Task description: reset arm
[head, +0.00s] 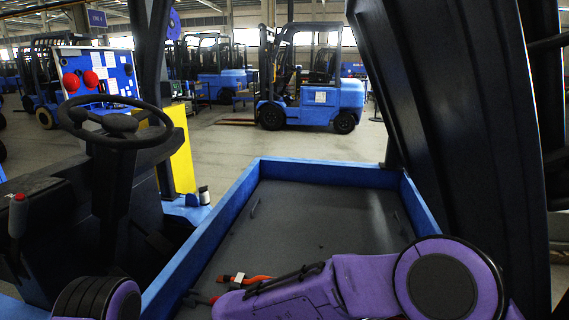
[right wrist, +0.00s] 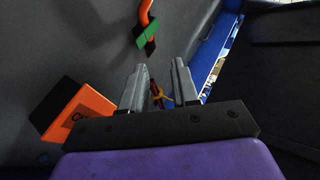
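No part labelled as an arm to reset can be picked out for sure. In the right wrist view my right gripper (right wrist: 158,85) has its two grey fingers apart. A small dark red and yellow part (right wrist: 158,95) shows in the gap between them; I cannot tell its distance. Ahead is a bent orange bar (right wrist: 146,12) with green and black pieces (right wrist: 145,35) at its end. In the head view my purple right forearm lies across the front of a blue-rimmed tray (head: 225,209), and its fingers cannot be made out. My left gripper is out of view; only a purple joint shows at lower left.
An orange and black block (right wrist: 75,112) with partly hidden lettering is left of the right gripper. An orange-red piece (head: 257,279) lies beside my forearm. A steering wheel (head: 115,121) is at left, a large dark post (head: 455,110) at right. A blue forklift (head: 310,100) stands beyond.

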